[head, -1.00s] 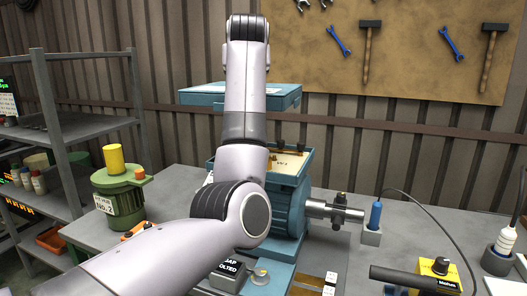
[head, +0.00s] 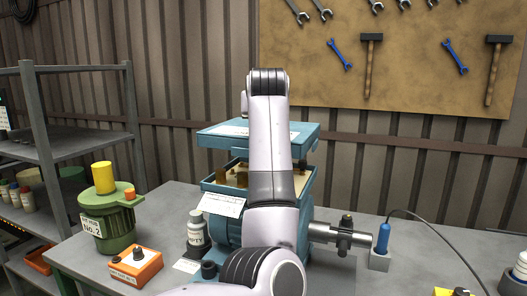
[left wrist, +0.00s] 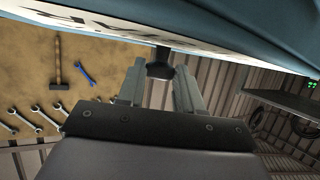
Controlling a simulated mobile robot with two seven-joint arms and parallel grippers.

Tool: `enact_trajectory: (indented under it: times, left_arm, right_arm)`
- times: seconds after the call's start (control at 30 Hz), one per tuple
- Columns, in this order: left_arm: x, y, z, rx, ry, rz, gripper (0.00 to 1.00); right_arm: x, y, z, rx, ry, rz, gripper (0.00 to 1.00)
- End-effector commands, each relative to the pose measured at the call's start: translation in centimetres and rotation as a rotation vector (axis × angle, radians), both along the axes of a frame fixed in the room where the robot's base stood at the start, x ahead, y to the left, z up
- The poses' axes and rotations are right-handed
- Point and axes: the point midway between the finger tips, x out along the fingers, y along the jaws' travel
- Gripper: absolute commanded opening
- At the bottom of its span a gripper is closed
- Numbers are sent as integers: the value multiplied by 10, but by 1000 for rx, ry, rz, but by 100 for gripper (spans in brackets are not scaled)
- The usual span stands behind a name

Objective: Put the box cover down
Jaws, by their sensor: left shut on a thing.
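The box cover (head: 308,137) is a flat blue lid with a white label. It hangs level above the open blue box (head: 222,226), with a visible gap between them. In the left wrist view the cover (left wrist: 270,22) fills the top, and a dark knob (left wrist: 160,64) stands out from it. My left gripper (left wrist: 160,88) is shut on this knob. In the head view my own arm hides the left gripper and the middle of the cover and box. My right gripper is not in view.
A green pump (head: 110,226) with a yellow top stands on the grey table to the left, by an orange switch box (head: 136,267). A metal shaft (head: 340,234) sticks out to the box's right, near a blue-handled tool (head: 383,238). Shelves (head: 95,147) stand at the left.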

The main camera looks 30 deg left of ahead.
Motion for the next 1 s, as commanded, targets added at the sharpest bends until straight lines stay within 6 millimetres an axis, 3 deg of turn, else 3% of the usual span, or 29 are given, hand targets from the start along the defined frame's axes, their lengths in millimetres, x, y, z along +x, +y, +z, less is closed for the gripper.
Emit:
enact_trajectory:
  times: [0.1, 0.37, 0.6, 1.0]
  left_arm:
    - [0, 0, -25, 0, -2, 0, 0]
    - [0, 0, -46, 2, -5, 0, 0]
    - [0, 0, -78, 1, -3, 0, 0]
    - [0, 0, -84, 2, -5, 0, 0]
  right_arm:
    - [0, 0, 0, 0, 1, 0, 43]
    - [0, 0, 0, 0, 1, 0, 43]
    - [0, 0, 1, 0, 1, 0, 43]
    - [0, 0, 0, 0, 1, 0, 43]
